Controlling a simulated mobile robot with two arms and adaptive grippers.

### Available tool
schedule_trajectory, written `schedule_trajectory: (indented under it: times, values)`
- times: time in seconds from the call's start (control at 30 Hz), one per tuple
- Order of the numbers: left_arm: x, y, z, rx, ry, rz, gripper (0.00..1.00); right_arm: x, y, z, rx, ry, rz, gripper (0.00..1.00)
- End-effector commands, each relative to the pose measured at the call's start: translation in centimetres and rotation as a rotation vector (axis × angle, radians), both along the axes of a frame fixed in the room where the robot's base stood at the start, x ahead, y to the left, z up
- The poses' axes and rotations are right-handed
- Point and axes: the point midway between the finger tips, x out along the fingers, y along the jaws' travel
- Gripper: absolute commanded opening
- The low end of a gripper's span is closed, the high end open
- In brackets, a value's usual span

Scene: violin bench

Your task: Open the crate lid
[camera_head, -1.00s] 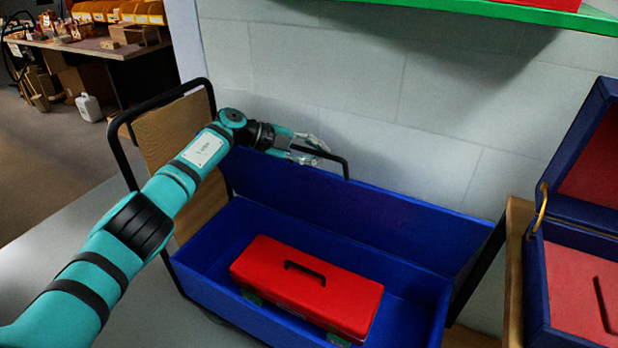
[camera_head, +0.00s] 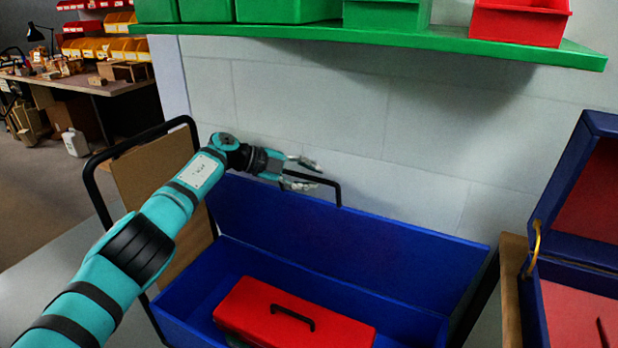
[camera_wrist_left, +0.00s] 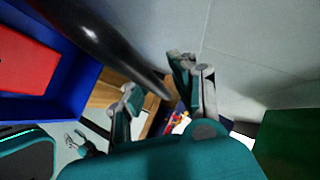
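The blue crate (camera_head: 180,305) stands with its lid (camera_head: 345,240) raised at the back, standing steeply near the wall. A black bar handle (camera_head: 338,190) is at the lid's upper edge. My left gripper (camera_head: 312,174) is at that handle, above the lid's upper left part. In the left wrist view its fingers (camera_wrist_left: 157,82) are spread apart, and a dark bar (camera_wrist_left: 115,42) passes close to the camera, beside the fingers.
A red toolbox (camera_head: 290,318) with a black handle lies in the crate. A green shelf (camera_head: 400,37) with green and red bins hangs above. An open dark blue case (camera_head: 535,300) with red lining stands at right. The wall is close behind the lid.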

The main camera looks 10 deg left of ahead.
Motion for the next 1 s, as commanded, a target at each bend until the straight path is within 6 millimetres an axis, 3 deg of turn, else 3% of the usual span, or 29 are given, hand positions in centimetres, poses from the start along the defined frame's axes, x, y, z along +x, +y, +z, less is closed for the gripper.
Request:
schedule_trajectory:
  times: [0.47,1.0]
  values:
    - [-0.3,0.9,0.1,0.002,0.002,0.001,0.36,0.1,-0.1,0.0,-0.001,0.0,0.0,0.4]
    - [-3.2,9.3,4.3,0.002,0.003,0.0,0.36,0.0,0.0,0.0,0.0,0.0,0.0,0.4]
